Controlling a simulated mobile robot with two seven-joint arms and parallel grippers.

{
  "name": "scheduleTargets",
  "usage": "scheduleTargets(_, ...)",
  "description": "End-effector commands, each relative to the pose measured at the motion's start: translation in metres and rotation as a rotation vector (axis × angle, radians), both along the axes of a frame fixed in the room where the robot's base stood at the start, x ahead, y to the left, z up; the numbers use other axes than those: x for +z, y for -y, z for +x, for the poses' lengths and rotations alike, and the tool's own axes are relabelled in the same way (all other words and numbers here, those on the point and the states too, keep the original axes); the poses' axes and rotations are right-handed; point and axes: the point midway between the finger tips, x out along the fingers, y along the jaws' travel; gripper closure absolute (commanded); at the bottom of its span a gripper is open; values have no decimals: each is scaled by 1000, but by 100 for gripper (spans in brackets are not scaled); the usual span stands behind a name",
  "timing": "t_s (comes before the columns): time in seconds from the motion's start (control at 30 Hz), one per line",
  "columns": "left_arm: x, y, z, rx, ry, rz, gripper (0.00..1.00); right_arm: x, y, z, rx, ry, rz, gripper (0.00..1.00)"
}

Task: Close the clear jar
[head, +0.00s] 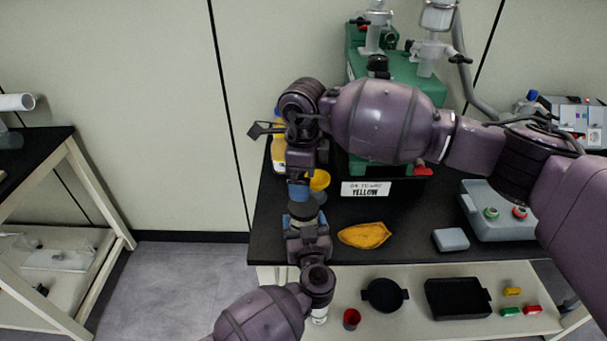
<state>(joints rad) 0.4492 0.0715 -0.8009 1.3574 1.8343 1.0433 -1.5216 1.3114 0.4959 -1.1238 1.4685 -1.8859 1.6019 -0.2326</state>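My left gripper (304,222) comes up from the bottom. Its blue-tipped fingers are at a small dark, rounded object (306,208), which may be the clear jar; I cannot be sure. My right gripper (299,191) points down just above it, its blue-tipped end close to the dark object. A yellow round piece (319,180) shows just right of the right gripper; I cannot tell whether it is held or is a lid. The grippers and arms hide much of the jar, and finger gaps are not visible.
On the black bench, an amber bottle (278,155) stands behind my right wrist. The green machine (411,88) stands behind. Trays (457,299) are on the lower shelf.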

Motion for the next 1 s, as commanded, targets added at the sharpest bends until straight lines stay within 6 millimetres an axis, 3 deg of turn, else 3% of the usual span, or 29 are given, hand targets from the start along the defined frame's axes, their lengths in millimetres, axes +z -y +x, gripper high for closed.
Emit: scheduleTargets(1.0, 0, 0, 0, 0, -1, 0, 91, 1, 0, -3, 1465, -20, -15, 5)
